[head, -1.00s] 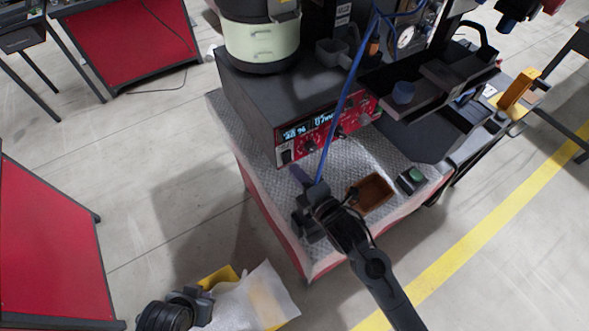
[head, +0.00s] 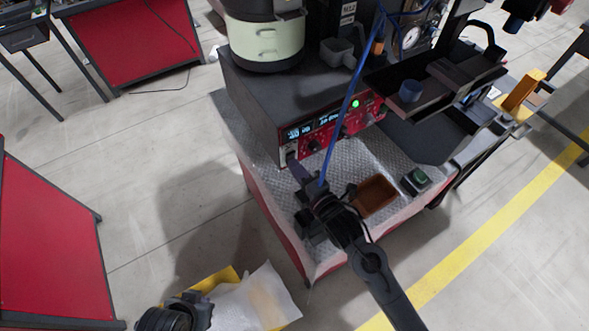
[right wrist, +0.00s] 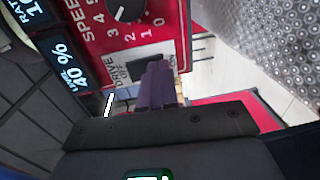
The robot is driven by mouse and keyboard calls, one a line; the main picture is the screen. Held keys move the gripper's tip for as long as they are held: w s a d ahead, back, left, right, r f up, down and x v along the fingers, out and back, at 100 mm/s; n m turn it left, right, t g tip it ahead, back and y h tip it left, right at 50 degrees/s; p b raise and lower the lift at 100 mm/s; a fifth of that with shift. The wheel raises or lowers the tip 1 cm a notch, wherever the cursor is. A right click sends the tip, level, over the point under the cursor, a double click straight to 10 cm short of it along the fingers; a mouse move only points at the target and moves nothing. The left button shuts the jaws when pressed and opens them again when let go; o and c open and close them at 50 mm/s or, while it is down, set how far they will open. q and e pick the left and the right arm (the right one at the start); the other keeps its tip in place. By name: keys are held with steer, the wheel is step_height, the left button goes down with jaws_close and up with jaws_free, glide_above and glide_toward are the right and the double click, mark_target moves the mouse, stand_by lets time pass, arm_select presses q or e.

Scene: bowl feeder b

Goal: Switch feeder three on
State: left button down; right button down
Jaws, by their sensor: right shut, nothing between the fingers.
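The feeder is a dark grey box (head: 255,100) with a red control panel (head: 365,121) on its front and a cream bowl (head: 268,45) on top. A green lamp glows at the panel's upper right (head: 355,104). In the right wrist view, the black drive switch (right wrist: 140,68) sits below the speed knob (right wrist: 127,9), partly hidden by my fingers. My right gripper (head: 296,168) is shut and empty, its purple fingertips (right wrist: 158,68) at the switch; I cannot tell whether they touch it. My left gripper (head: 197,306) is low at the left, its jaws unclear.
A brown tray (head: 374,195) and a green-button box (head: 416,180) are on the padded worktop (head: 355,155) right of my right gripper. A black chute (head: 435,85) overhangs the worktop. A blue tube (head: 346,110) crosses before the panel.

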steer(key=p+v, duration=0.1)
steer(key=v, duration=1)
stand_by(0.4)
